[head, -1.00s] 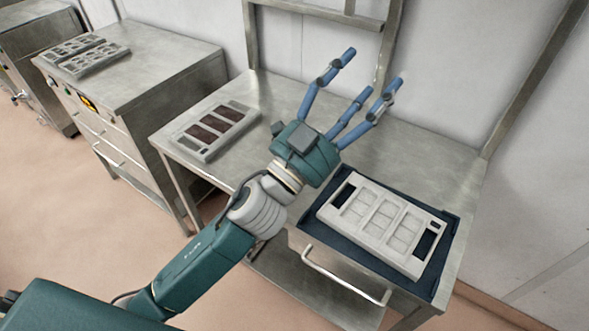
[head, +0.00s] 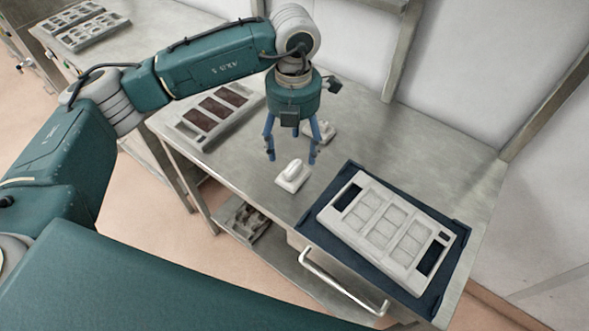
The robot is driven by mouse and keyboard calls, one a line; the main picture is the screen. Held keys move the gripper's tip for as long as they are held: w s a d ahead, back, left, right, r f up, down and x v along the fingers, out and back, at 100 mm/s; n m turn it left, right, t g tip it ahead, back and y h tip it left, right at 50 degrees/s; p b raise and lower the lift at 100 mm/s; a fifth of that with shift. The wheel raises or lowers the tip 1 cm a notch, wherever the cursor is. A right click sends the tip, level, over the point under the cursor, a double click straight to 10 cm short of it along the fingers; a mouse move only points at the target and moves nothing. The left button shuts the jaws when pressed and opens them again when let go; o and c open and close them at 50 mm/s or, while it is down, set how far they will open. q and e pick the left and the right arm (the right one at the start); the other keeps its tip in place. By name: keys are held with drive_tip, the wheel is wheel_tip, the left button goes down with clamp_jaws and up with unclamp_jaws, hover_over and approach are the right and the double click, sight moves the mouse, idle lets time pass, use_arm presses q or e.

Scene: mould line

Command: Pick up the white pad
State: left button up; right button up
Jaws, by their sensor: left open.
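A small white pad (head: 293,177) with a rounded grip on top lies on the steel table. A second small pale piece (head: 323,131), partly hidden by a finger, lies behind it. I cannot tell from looks alone which one the task names. My left gripper (head: 292,156) points down with its fingers spread and open. In the picture its fingertips are just above the front pad and in front of the rear piece. Nothing is between the fingers. I cannot tell their exact height above the table. My right gripper is not in view.
A white mould frame (head: 372,243) lies on a dark blue tray (head: 312,224) at the table's right. Another mould with brown-red cells (head: 222,106) lies at the left. The steel table (head: 432,150) is clear at the back right. A wall stands behind.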

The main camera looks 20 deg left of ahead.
sight(293, 167)
use_arm(q)
wheel_tip(293, 167, down, 3)
drive_tip(key=shift+f+p, duration=0.15)
drive_tip(key=shift+p, duration=0.25)
wheel_tip(293, 167, down, 5)
drive_tip(key=p, duration=0.3)
drive_tip(key=shift+w, duration=0.1)
drive_tip(key=shift+f, duration=0.2)
drive_tip(key=c, duration=1.6)
